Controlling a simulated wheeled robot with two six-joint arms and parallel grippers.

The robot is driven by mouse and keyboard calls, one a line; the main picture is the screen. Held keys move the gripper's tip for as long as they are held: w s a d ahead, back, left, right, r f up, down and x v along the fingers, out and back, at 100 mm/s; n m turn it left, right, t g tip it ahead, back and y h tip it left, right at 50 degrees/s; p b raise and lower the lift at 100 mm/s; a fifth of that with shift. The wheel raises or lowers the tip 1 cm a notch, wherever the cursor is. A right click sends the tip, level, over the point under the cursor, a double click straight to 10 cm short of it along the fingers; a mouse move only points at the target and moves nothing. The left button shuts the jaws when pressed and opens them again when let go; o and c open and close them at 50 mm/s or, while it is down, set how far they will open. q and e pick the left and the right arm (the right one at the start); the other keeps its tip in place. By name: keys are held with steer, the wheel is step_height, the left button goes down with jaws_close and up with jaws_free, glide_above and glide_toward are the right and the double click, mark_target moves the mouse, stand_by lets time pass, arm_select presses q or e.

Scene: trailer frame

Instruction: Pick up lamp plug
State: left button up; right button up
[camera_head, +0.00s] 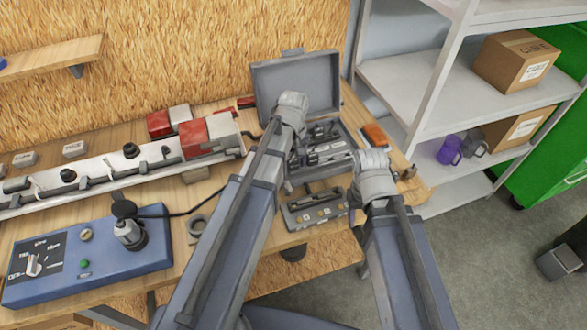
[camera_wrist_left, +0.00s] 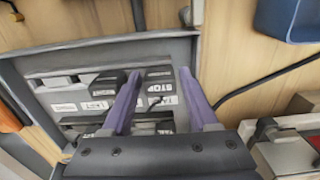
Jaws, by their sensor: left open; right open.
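The open grey case (camera_head: 335,170) holds several dark blocks with white labels, which look like plugs. In the left wrist view the case (camera_wrist_left: 190,50) shows blocks marked LEFT (camera_wrist_left: 98,105) and STOP (camera_wrist_left: 160,88). I cannot tell which one is the lamp plug. My left gripper (camera_wrist_left: 160,74) is open above the case. Its two purple fingers stand apart on either side of the STOP block, with nothing visibly gripped. In the head view my left forearm hides part of the case. My right gripper (camera_head: 360,180) is at the case's right side, open, its fingertips mostly hidden.
A blue control box (camera_head: 60,265) with a cabled plug (camera_head: 130,232) stands at the front left. A trailer light bar (camera_head: 100,170) with red and white lamps (camera_head: 207,135) lies behind it. An orange item (camera_head: 375,134) lies right of the case. Shelves (camera_head: 410,85) stand beyond the bench's right edge.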

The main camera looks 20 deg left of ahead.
mark_target(293, 160)
arm_select(q)
steer(key=shift+r, duration=0.1)
steer(key=shift+c, duration=0.3)
steer(key=c, duration=0.5)
steer(key=shift+c, duration=0.2)
step_height(293, 160, up, 10)
steer(key=p, duration=1)
